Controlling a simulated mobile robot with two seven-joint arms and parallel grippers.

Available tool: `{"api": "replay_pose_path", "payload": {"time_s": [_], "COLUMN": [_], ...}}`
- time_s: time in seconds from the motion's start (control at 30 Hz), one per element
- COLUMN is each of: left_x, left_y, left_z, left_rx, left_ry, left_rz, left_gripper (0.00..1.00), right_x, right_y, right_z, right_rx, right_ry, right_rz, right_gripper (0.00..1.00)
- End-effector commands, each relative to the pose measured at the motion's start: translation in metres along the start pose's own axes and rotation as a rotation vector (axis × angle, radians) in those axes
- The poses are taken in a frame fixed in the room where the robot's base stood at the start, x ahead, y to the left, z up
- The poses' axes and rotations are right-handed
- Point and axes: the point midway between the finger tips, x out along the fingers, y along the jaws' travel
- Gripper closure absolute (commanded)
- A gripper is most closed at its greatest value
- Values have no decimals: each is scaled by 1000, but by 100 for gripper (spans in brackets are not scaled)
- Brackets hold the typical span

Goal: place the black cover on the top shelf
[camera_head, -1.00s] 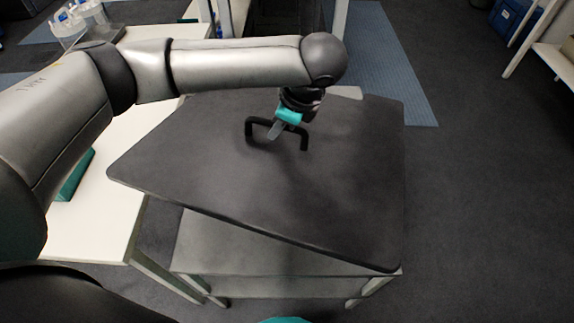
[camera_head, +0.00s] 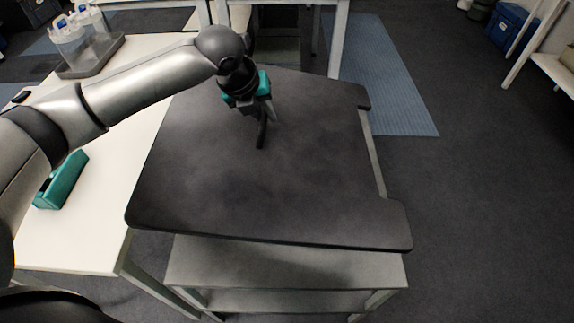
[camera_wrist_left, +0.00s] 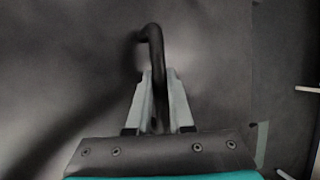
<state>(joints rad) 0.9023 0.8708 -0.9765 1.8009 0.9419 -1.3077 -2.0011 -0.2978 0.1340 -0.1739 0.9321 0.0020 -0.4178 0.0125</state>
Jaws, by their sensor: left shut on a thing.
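The black cover (camera_head: 270,190) is a wide flat dark panel with rounded corners and a bent black handle (camera_head: 262,132) on top. It lies over the top of a grey shelf unit (camera_head: 290,270), and its left part overlaps the edge of the white table. I cannot tell whether it rests on the unit or hangs just above it. My left gripper (camera_head: 260,110) points down and is shut on the handle. The left wrist view shows the handle (camera_wrist_left: 152,45) between the two fingers (camera_wrist_left: 160,90). The right gripper is not in view.
The white table (camera_head: 100,225) on the left bears a teal object (camera_head: 62,180) and a grey tray (camera_head: 90,58) with bottles. A blue box (camera_head: 512,27) stands at the back right. The dark floor (camera_head: 480,210) on the right is clear.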

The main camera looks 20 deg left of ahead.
Motion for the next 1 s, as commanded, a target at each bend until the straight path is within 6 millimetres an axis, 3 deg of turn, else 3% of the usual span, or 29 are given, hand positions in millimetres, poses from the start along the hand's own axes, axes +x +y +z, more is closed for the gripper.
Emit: {"api": "replay_pose_path", "payload": {"time_s": [0.57, 1.0], "left_x": [-1, 61], "left_y": [0, 18], "left_z": [5, -20], "left_rx": [-68, -74], "left_ry": [-4, -6], "left_rz": [-210, -217], "left_gripper": [100, 100], "right_x": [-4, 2], "right_y": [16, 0], "right_z": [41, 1], "right_rx": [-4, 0], "right_ry": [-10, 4], "right_rz": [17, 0], "right_gripper": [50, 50]}}
